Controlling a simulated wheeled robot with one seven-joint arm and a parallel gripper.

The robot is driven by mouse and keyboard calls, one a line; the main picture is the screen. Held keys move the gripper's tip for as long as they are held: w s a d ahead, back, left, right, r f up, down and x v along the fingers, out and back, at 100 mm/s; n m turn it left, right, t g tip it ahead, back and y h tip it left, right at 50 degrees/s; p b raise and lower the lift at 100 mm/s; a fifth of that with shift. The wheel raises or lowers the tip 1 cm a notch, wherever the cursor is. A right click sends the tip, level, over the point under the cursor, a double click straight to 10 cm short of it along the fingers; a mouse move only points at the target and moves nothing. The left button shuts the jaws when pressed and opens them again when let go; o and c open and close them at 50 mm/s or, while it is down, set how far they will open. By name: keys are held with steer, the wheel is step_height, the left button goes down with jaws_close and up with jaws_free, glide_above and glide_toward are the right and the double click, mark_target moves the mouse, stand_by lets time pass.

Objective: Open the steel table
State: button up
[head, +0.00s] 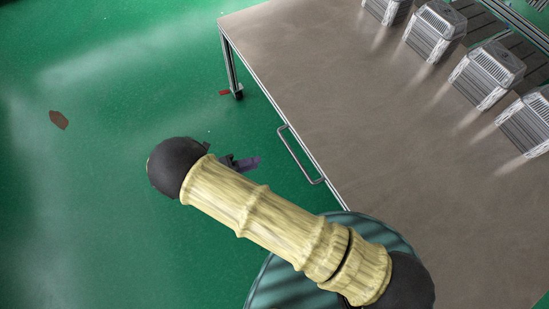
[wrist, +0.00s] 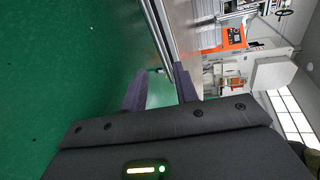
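The steel table (head: 330,75) has a brown-grey top and fills the right half of the head view. A metal bar handle (head: 300,157) sticks out from its near left side. My gripper (head: 246,163) is left of the handle and apart from it in the head view, partly hidden by my arm. In the wrist view my gripper (wrist: 160,68) has its two dark fingers spread, with nothing seen held between them. The table's side (wrist: 158,30) runs up from near the fingertips there. Its drawer or door front is hidden in the head view.
Several grey finned motor-like units (head: 436,28) stand along the table's far right side. A table leg (head: 232,75) meets the green floor (head: 100,100) at the corner. The floor left of the table is mostly clear. An orange machine (wrist: 230,38) shows in the wrist view's background.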

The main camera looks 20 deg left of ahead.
steer(key=w+d+r+m+g+y, duration=0.2)
steer(key=w+d+r+m+g, duration=0.35)
steer(key=d+m, duration=0.4)
steer(key=w+d+r+m+g+y, duration=0.1)
steer(key=w+d+r+m+g, duration=0.45)
steer(key=d+m, duration=0.45)
steer(key=s+d+r+m+t+y, duration=0.1)
steer(key=s+d+r+m+y, duration=0.1)
steer(key=d+r+m, duration=0.4)
steer(key=s+d+r+m+t+y, duration=0.2)
steer(key=d+r+m+y, duration=0.3)
steer(key=d+m, duration=0.7)
steer(key=r+m, duration=0.1)
steer(key=m, duration=0.5)
steer(key=shift+r+m, duration=0.2)
steer(key=shift+m, duration=0.15)
steer(key=shift+w+d, duration=0.1)
